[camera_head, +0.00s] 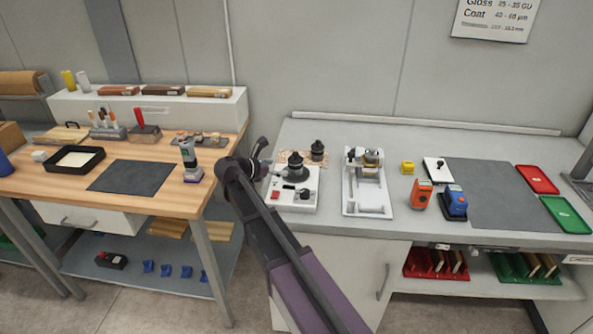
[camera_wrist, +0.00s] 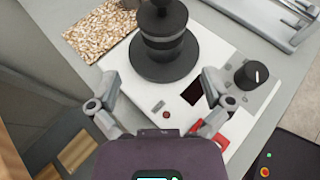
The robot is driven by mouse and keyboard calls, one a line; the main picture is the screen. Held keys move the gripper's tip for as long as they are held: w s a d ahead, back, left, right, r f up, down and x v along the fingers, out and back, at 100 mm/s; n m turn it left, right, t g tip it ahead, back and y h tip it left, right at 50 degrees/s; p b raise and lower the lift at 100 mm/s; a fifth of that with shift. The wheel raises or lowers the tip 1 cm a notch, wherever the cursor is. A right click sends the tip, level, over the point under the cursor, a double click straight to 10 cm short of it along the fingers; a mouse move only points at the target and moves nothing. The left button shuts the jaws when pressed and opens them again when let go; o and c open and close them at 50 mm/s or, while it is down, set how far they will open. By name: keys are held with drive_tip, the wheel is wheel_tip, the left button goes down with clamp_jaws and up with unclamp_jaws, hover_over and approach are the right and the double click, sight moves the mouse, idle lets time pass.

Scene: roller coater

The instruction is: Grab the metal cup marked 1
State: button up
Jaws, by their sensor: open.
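No cup with a readable 1 can be made out in either view. A dark stacked round piece with a knob (camera_wrist: 160,35) stands upright on the round plate of a white device (camera_wrist: 128,62). The same device (camera_head: 306,205) shows in the head view, with its dark piece (camera_head: 294,160) on top. A similar dark piece (camera_head: 317,151) stands just behind it to the right. My gripper (camera_wrist: 158,88) is open and empty. Its fingers are spread over the near side of the device, short of the dark piece. In the head view my gripper (camera_head: 259,152) is left of the device.
A speckled mat (camera_wrist: 100,30) lies beside the device. A white stand with a metal part (camera_head: 372,205) is to the right. Orange (camera_head: 421,196) and blue (camera_head: 453,203) devices sit near a grey mat (camera_head: 500,200). A wooden bench (camera_head: 60,185) stands left.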

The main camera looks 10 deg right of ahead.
sight(290, 165)
drive_tip(key=shift+x, duration=1.2)
drive_tip(key=shift+b, duration=0.3)
drive_tip(key=shift+b+x, duration=0.8)
drive_tip(key=shift+x, duration=1.85)
drive_tip(key=shift+s+r, duration=0.1)
drive_tip(key=shift+r, duration=0.05)
drive_tip(key=shift+d, duration=0.1)
drive_tip(key=c, duration=1.3)
drive_tip(key=shift+r, duration=0.2)
